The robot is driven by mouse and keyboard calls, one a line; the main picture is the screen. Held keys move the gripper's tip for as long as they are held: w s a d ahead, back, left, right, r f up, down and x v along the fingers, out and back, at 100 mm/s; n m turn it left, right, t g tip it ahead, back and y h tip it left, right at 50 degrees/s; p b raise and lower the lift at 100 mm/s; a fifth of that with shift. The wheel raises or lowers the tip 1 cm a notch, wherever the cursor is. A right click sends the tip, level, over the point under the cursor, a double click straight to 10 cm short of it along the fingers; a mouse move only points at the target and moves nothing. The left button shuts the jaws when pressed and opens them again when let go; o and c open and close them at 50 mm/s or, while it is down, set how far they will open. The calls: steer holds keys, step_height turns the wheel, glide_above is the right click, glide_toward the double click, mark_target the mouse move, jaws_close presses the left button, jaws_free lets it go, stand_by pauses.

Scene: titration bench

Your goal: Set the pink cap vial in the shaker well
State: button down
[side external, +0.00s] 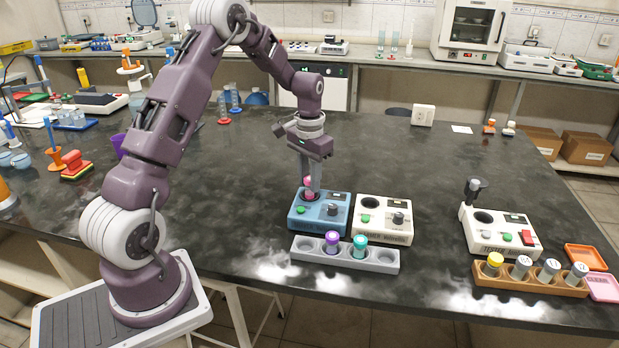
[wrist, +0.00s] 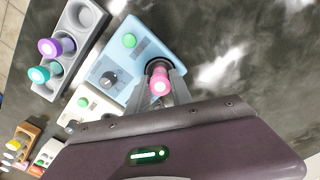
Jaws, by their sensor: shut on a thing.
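My gripper (side external: 312,188) is shut on the pink cap vial (side external: 309,182), which is upright between the fingers. The wrist view also shows the pink cap (wrist: 159,84) between the fingertips. The vial is at the round dark well (wrist: 157,67) of a blue box (side external: 333,213) with a green button and a dark knob. The fingers hide part of the well, and I cannot tell how far the vial's bottom is inside it. The box's label is too small to read, so I cannot confirm that it is the shaker.
A white box (side external: 384,221) with a similar well stands right beside the blue one. A grey rack (side external: 382,262) in front holds a purple cap vial (side external: 332,242) and a teal cap vial (side external: 360,245). A tester (side external: 489,242) and an orange rack (side external: 540,284) with several vials stand farther right.

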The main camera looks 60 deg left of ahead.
steer(key=shift+f, duration=0.9)
stand_by(0.3)
steer(key=c, duration=0.7)
jaws_free()
steer(key=shift+o, duration=0.2)
steer(key=shift+r, duration=3.05)
